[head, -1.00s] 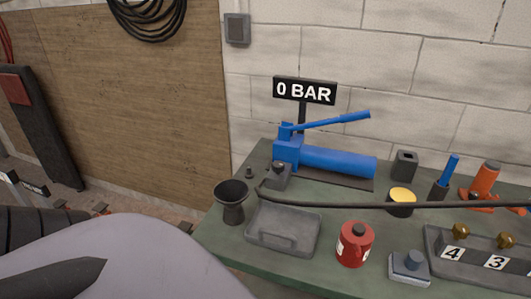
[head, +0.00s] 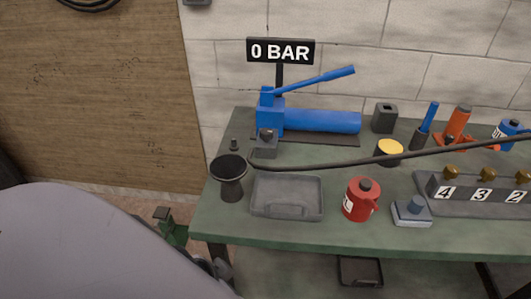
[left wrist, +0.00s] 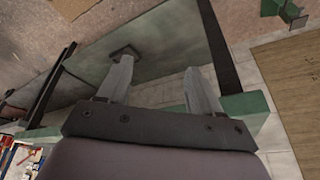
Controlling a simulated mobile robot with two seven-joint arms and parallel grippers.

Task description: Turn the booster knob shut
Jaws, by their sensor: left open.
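A blue hand pump (head: 315,121) with a raised lever stands at the back of the green bench (head: 290,236). A sign (head: 280,52) behind it reads 0 BAR. A small dark block (head: 265,148) with a knob-like top sits at the pump's front left end. A grey block with a blue-grey top (head: 411,213) stands nearer the front edge. I cannot tell which part is the booster knob. My left gripper (left wrist: 160,76) is open and empty in the left wrist view, with green bench parts and dark legs beyond it. My right gripper is not in view.
A black hose (head: 330,162) crosses above the bench. A dark funnel (head: 230,178), a grey tray (head: 287,196), a red can (head: 361,199) and a numbered rack (head: 480,197) stand along the front. A brick wall closes the back.

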